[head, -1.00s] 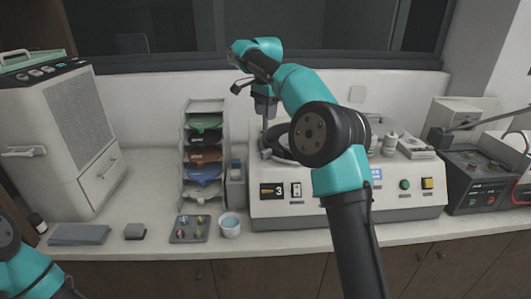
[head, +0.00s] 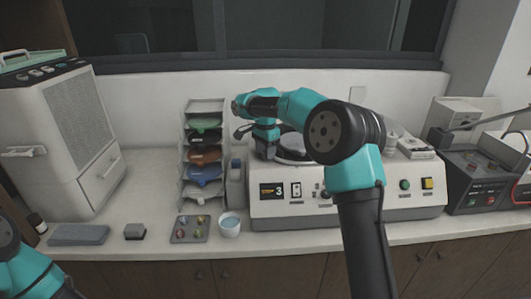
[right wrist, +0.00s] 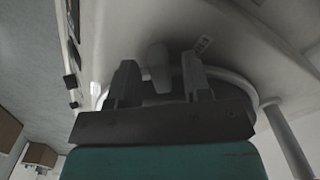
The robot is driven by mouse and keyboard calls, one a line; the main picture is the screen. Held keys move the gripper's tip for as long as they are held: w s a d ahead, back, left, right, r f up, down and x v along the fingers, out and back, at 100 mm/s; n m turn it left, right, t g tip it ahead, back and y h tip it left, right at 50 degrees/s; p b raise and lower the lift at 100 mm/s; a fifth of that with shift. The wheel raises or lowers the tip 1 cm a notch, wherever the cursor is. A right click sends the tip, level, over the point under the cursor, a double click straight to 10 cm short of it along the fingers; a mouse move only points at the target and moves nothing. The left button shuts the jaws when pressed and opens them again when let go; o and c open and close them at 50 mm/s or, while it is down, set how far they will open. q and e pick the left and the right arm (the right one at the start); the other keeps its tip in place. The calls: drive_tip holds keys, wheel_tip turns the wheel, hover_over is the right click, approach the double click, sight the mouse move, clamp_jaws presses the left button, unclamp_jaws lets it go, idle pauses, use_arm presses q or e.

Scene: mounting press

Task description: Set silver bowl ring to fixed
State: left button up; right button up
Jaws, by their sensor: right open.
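The silver bowl ring (head: 301,158) circles the dark bowl on top of the white machine in the head view. My right arm hides much of its right side. My right gripper (head: 264,155) points down at the left part of the bowl; its fingertips are hard to make out there. In the right wrist view the two fingers of my right gripper (right wrist: 160,78) are apart, with a pale rounded post (right wrist: 158,66) showing between them. I cannot tell whether they touch it. The pale curved ring (right wrist: 246,91) passes behind the fingers. My left gripper is out of view.
A rack of coloured trays (head: 205,154) stands close to the left of the machine (head: 345,211). A white cup (head: 230,225) and a grey plate with several small pieces (head: 190,229) lie in front. A dark control box (head: 480,180) stands right.

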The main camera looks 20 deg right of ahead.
drive_tip(key=shift+f, duration=0.4)
drive_tip(key=shift+c, duration=0.2)
clamp_jaws()
